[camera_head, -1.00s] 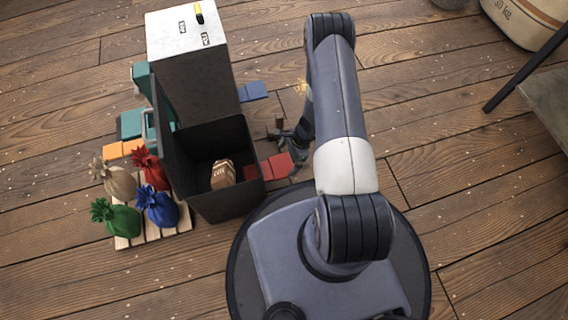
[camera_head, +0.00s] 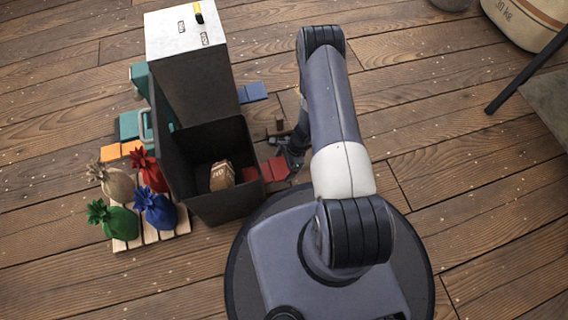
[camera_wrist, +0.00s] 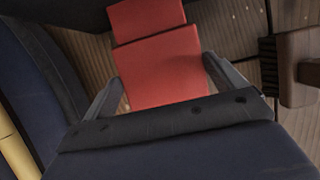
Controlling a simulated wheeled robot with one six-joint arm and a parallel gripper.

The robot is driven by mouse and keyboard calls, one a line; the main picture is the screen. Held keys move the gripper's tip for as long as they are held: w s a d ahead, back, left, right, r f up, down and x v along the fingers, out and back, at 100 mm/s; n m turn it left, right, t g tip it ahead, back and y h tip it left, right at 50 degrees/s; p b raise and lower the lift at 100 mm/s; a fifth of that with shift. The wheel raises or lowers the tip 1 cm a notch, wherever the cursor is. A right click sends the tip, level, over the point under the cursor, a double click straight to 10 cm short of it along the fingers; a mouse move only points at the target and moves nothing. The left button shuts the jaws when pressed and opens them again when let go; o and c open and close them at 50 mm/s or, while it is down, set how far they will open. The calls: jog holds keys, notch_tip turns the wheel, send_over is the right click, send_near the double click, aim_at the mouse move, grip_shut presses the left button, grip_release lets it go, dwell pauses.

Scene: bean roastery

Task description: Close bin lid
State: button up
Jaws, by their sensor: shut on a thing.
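The dark bin (camera_head: 222,200) stands open left of my arm in the head view. Its dark lid (camera_head: 170,130) stands up along the left side, and a brown labelled bag (camera_head: 221,176) lies inside. My gripper (camera_head: 291,158) is low, just right of the bin, by a red flat piece (camera_head: 277,168). In the wrist view my gripper (camera_wrist: 163,75) has one finger on each side of the red piece (camera_wrist: 165,70) and is shut on it. The lid cannot be made out in the wrist view.
A tall dark cabinet with a white top (camera_head: 186,38) stands behind the bin. Left are a pallet (camera_head: 152,234) with several coloured sacks and some teal items (camera_head: 130,124). A brown piece (camera_wrist: 295,68) is right of my gripper. Floor to the right is mostly clear.

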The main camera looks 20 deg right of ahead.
aim_at(281, 167)
jog(key=c, duration=0.4)
jog(key=shift+d+f+b, duration=0.1)
jog(key=shift+f+b, duration=0.55)
jog(key=shift+b, duration=0.25)
jog(key=shift+r, duration=0.1)
jog(key=shift+a+f+y+b, duration=0.15)
jog(key=shift+a+f+b, duration=0.2)
jog(key=shift+f, duration=0.25)
jog(key=shift+a+f+y+b, duration=0.2)
jog(key=shift+f+b, duration=0.1)
jog(key=shift+f, duration=0.3)
jog(key=shift+a+r, duration=0.1)
jog(key=shift+a, duration=0.35)
